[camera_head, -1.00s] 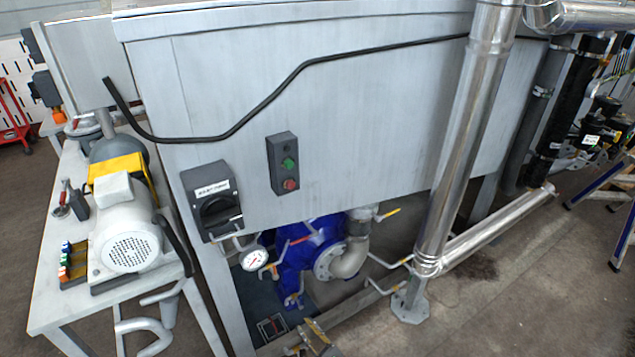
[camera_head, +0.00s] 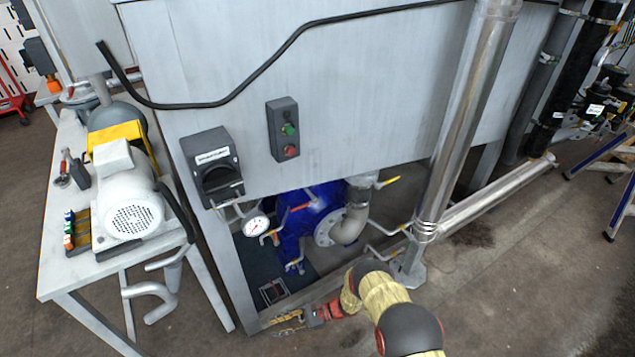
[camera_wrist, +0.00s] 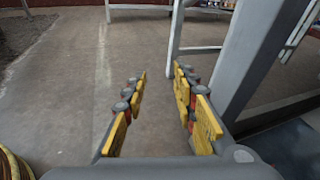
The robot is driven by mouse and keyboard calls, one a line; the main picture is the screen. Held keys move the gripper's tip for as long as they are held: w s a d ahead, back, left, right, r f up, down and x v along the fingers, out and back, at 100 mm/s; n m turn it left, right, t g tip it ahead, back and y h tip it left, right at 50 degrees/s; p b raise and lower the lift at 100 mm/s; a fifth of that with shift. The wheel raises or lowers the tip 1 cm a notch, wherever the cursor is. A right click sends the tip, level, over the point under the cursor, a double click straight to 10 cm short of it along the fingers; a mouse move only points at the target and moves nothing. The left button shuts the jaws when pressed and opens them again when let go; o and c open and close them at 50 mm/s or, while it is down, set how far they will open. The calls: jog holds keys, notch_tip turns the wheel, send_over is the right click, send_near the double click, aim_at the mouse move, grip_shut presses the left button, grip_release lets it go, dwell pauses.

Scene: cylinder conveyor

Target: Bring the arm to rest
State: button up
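My arm comes in at the bottom of the head view, with gold links and a dark joint. It reaches left, low in front of the grey metal housing (camera_head: 340,100). My gripper (camera_head: 286,322) is at its end, near the foot of the housing's front corner leg. In the wrist view my gripper (camera_wrist: 160,90) shows its two yellow fingers apart. Only bare floor shows between them, so it is open and empty.
A white table (camera_head: 85,265) with a motor (camera_head: 130,205) stands at the left. A blue pump (camera_head: 292,225) sits under the housing. A shiny vertical pipe (camera_head: 460,130) stands behind my arm. Open floor (camera_head: 500,310) lies at the right.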

jog(key=s+d+r+n+h, duration=0.2)
jog(key=d+r+n+h, duration=0.2)
jog(key=d+r, duration=0.55)
jog(key=s+d+r+n+g+h+p, duration=0.1)
jog(key=s+d+r+n+h, duration=0.2)
jog(key=r, duration=1.2)
jog(key=s+d+r+n+h, duration=0.1)
jog(key=d+r+n+h, duration=0.3)
jog(key=d+r, duration=0.6)
jog(key=s+d+r+n+t+h, duration=0.1)
jog(key=s+d+r+t, duration=0.2)
jog(key=r, duration=0.8)
jog(key=s+d+r+n+t+h+p, duration=0.1)
jog(key=s+d+r+t, duration=0.2)
jog(key=s+r, duration=0.3)
jog(key=s+d+r+n+t+h+p, duration=0.1)
jog(key=s+d+r+t+h, duration=0.1)
jog(key=r, duration=1.3)
jog(key=s+d+t, duration=0.1)
jog(key=s+d, duration=0.1)
jog(key=s, duration=0.1)
jog(key=shift+s+d+r+t, duration=0.25)
jog(key=shift+d+r+t, duration=0.05)
jog(key=shift+r+t, duration=0.1)
jog(key=o, duration=0.3)
jog(key=shift+c, duration=0.4)
